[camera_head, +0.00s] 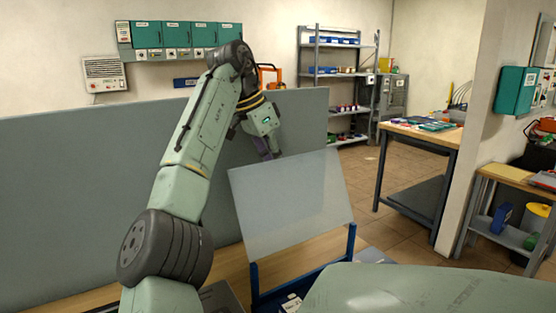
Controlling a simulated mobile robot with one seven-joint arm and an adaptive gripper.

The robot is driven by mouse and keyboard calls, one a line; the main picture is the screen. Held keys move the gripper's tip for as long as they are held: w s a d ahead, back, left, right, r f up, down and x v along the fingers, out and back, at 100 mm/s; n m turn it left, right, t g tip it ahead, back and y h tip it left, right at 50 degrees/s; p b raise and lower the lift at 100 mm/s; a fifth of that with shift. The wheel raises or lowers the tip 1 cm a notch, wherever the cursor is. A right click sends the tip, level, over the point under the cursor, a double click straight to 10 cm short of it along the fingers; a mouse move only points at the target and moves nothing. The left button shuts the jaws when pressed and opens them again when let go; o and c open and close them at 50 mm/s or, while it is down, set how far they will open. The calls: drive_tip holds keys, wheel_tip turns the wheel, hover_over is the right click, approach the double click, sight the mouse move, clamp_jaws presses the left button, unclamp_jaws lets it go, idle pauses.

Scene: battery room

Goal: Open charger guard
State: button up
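A pale translucent panel (290,200), which looks like the charger guard, stands tilted in a blue frame (302,277) in the middle of the view. My arm reaches over from the lower left and bends down behind the panel's upper left edge. My gripper (266,150) points down at that top edge, with a dark purplish part showing. Its fingertips are small and partly hidden by the panel, so I cannot tell whether they touch it or are open or shut.
A grey-green partition (75,190) stands behind my arm on the left. A wooden-topped workbench (425,136) with parts on it is at the right, and a metal shelf rack (338,85) stands at the back. Tiled floor (362,165) is clear between the panel and workbench.

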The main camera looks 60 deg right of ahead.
drive_tip(key=shift+o, duration=1.3)
drive_tip(key=shift+w+d+f, duration=0.3)
drive_tip(key=shift+w+f, duration=0.15)
drive_tip(key=shift+w, duration=0.35)
drive_tip(key=shift+o, duration=1.1)
drive_tip(key=shift+s, duration=0.1)
drive_tip(key=shift+s, duration=0.1)
drive_tip(key=shift+r, duration=0.15)
drive_tip(key=w+a+r, duration=0.4)
drive_tip(key=w+a, duration=0.5)
drive_tip(key=a, duration=0.1)
drive_tip(key=shift+w+r, duration=0.25)
drive_tip(key=shift+w, duration=0.15)
